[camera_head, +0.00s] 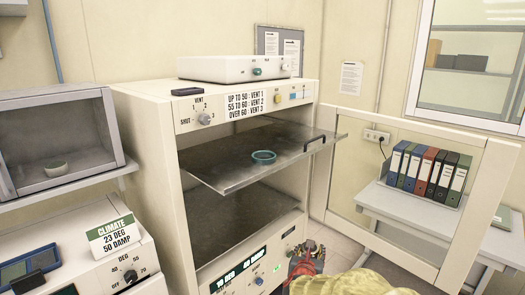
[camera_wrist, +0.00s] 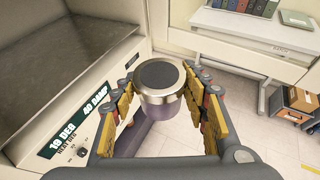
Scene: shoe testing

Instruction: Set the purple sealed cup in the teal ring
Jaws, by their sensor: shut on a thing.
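The purple sealed cup (camera_wrist: 163,108) has a dark round top, a silver rim and a purple-grey body. In the wrist view my gripper (camera_wrist: 166,88) is shut on it, with a finger on each side, and it looks upright. In the head view my gripper (camera_head: 305,262) is low at the bottom, in front of the cabinet and below the shelf; the cup is hard to make out there. The teal ring (camera_head: 263,157) lies on the upper metal shelf (camera_head: 225,172), near its front edge. The ring is empty and out of the wrist view.
The cabinet (camera_head: 152,150) is open, its upper shelf slid out with a handle (camera_head: 325,141) on its right front. The open glazed door (camera_head: 425,215) stands to the right. A lower shelf (camera_head: 235,222) sits beneath. A white desk with binders (camera_head: 430,175) is behind the door.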

